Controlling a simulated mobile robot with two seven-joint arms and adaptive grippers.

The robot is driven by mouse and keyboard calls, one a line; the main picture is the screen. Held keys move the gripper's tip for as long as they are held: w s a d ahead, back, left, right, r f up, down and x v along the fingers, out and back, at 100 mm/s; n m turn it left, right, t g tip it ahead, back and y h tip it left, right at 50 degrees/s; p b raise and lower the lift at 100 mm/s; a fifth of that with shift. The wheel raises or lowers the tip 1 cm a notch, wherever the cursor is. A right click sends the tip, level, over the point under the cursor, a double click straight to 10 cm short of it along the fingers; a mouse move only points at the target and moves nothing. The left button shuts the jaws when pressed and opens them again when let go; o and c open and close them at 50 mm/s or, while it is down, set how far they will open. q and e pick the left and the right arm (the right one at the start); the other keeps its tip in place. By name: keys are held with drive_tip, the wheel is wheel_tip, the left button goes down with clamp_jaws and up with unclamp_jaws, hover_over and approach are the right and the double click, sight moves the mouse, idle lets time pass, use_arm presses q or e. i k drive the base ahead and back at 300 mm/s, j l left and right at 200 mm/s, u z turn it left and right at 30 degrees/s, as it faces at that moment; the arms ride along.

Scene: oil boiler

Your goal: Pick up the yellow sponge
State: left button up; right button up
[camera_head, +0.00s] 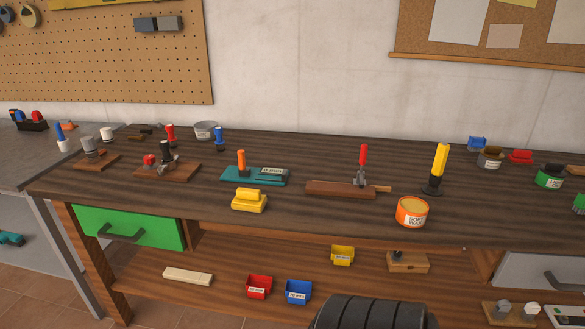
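A yellow block-like thing (249,201), which I take to be the yellow sponge, sits near the front edge of the dark wooden workbench (290,220), left of the middle. It has a wide lower part and a narrower raised top. It lies just in front of a teal tool base with an orange upright handle (241,160), and the space around its front and sides looks clear. Neither of my grippers can be made out in the head view.
A brown wooden clamp board (340,190) with a red handle and an orange-rimmed tin (411,213) stand to the right. A yellow-handled tool (438,168) stands upright behind the tin. A green drawer (130,226) is below left. Small bins, including a yellow one (342,255), sit on the lower shelf.

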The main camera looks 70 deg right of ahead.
sight(250, 200)
drive_tip(key=z, duration=1.8)
drive_tip(key=i+j+z, duration=0.4)
drive_tip(key=i, duration=0.15)
drive_tip(key=l, duration=0.1)
